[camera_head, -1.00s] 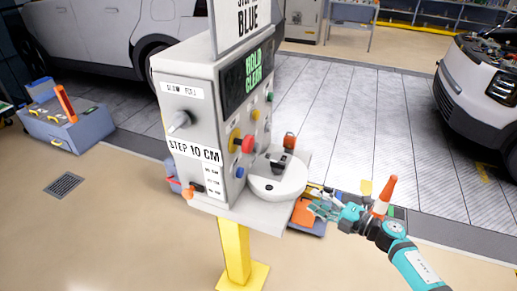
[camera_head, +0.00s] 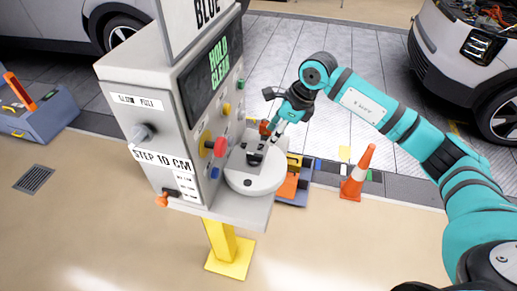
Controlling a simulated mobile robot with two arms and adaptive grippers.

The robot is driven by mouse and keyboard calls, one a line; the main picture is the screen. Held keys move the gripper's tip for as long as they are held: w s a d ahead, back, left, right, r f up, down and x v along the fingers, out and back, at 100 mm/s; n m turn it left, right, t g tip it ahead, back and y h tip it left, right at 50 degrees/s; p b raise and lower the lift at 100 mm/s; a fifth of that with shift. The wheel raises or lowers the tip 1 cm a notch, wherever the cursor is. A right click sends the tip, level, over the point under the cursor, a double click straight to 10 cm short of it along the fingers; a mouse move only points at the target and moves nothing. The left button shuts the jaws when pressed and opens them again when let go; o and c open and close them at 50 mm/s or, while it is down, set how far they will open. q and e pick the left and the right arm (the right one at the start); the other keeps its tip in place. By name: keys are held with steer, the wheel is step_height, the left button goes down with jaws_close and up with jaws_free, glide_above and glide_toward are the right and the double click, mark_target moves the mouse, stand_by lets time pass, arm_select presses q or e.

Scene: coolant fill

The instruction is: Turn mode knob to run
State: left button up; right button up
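The grey control station (camera_head: 150,85) stands left of centre with a screen reading HOLD CLEAR. A black knob or handle (camera_head: 255,156) sits on the round white disc (camera_head: 262,180) on the station's shelf. I cannot tell which of them is the mode knob. My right gripper (camera_head: 276,132) points down just above and behind the black handle, apparently apart from it. Its fingers are too small to tell open from shut. My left gripper is not in view.
A red button (camera_head: 220,147) on a yellow base and several small coloured buttons are on the station's front. An orange cone (camera_head: 358,173) stands on the floor to the right. A toolbox (camera_head: 40,110) lies at left. Vehicles stand behind and at right.

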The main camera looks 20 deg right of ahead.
mark_target(259, 155)
steer(key=p+x, duration=0.2)
steer(key=x, duration=0.7)
steer(key=shift+w+a+f+p, duration=0.15)
steer(key=shift+a+f+p, duration=0.1)
steer(key=shift+p, duration=0.15)
steer(key=shift+w+f, duration=0.15)
steer(key=shift+f, duration=0.45)
jaws_close()
